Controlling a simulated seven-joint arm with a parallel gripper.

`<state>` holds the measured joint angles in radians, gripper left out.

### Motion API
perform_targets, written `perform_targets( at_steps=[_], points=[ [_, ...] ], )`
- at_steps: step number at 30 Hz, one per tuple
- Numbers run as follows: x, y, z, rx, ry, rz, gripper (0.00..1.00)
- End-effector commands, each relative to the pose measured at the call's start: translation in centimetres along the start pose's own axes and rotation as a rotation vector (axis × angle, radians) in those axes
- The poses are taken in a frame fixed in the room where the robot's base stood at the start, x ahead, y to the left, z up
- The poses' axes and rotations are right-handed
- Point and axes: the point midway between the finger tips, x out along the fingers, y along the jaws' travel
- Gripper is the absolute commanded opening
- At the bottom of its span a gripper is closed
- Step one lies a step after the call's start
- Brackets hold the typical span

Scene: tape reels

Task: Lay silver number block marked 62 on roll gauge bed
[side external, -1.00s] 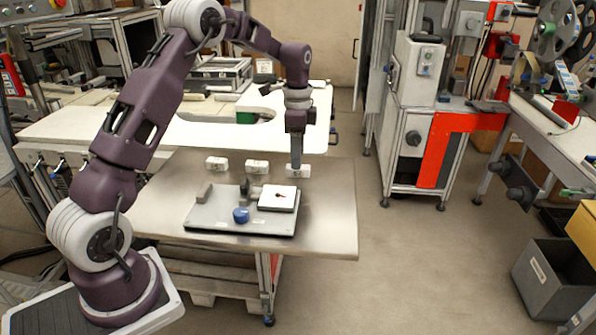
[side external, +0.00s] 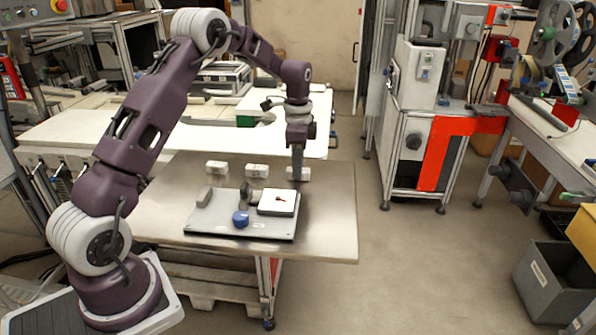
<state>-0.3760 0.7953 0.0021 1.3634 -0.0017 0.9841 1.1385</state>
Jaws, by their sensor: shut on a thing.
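Three small pale silver blocks stand in a row along the back of the metal table: a left block (side external: 216,168), a middle block (side external: 256,170) and a right block (side external: 305,173). Their markings are too small to read, so I cannot tell which is 62. My gripper (side external: 297,174) points straight down and is shut on the right block, at table level; its fingers hide part of that block. In front lies a flat grey plate (side external: 213,218), seemingly the roll gauge bed, with a blue knob (side external: 240,219) and a white square dial (side external: 278,203).
A grey upright piece (side external: 204,197) and a dark post (side external: 246,193) stand at the plate's rear, low obstacles. The metal table (side external: 331,220) is bare to the right of the plate. A white bench (side external: 180,137) lies behind.

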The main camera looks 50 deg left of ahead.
Motion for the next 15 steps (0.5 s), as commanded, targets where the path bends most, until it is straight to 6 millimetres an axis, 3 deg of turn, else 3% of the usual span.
perform_targets(
  at_steps=[11,15],
  points=[
    [-8.4,-0.1,0.0,0.000,0.002,-0.005,0.00],
    [-10.2,0.5,1.6,-0.004,0.000,-0.002,0.00]
  ],
)
